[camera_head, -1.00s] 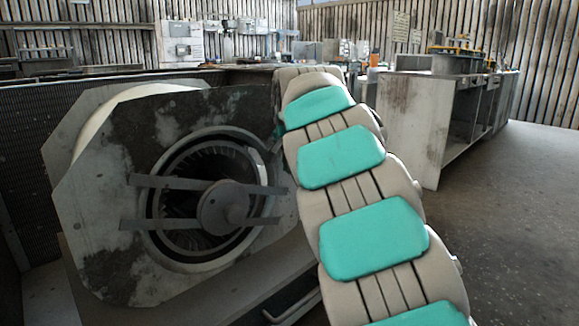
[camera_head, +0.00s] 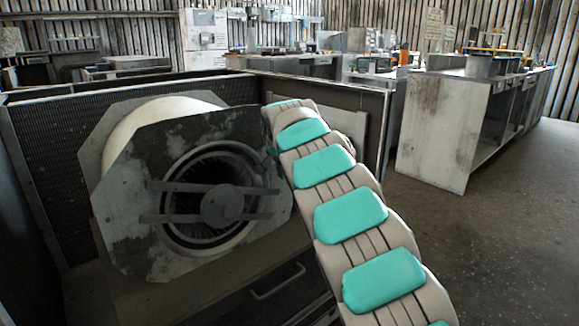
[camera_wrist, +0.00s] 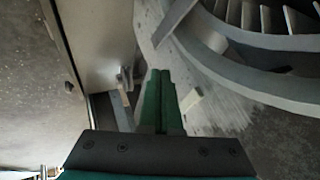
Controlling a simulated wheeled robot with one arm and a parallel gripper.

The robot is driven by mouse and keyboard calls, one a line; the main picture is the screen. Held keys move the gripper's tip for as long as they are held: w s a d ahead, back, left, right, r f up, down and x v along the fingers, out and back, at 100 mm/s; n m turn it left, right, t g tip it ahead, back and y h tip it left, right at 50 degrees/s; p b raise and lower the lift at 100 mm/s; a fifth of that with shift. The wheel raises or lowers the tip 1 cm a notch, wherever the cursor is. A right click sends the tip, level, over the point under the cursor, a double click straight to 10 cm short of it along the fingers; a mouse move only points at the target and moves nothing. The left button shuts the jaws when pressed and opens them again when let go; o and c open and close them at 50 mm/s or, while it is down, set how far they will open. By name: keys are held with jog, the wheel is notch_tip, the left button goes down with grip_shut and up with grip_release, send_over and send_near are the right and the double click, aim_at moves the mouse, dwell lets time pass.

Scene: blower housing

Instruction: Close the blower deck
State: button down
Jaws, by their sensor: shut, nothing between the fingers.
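The blower (camera_head: 130,222) shows in the head view left of my arm, a round fan in a scuffed, pale angular plate with two dark bars across its mouth. It stands inside a dark-walled housing (camera_head: 40,140). Below it is a dark front panel with a bar handle (camera_head: 278,282); I cannot tell from this how far the deck stands out. My gripper (camera_wrist: 160,78) is shut and empty in the wrist view, its green fingers together close to the scuffed blower plate (camera_wrist: 225,105). I cannot tell whether they touch it. In the head view my arm hides most of the gripper.
The housing's right wall (camera_head: 375,125) stands behind my arm. A worn grey cabinet (camera_head: 440,130) and workbenches with equipment stand at the back right. The floor (camera_head: 500,230) on the right is clear. The wrist view shows a small pale bracket (camera_wrist: 125,82) left of the fingers.

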aim_at(271, 164)
jog(key=w+a+p, duration=0.1)
jog(key=w, duration=0.1)
jog(key=w+a+p, duration=0.1)
jog(key=shift+w+a+r+p, duration=0.1)
jog(key=shift+w+a+p, duration=0.2)
jog(key=shift+w, duration=0.05)
jog(key=shift+w+a+r, duration=0.1)
jog(key=shift+w+a, duration=0.05)
jog(key=shift+r, duration=0.1)
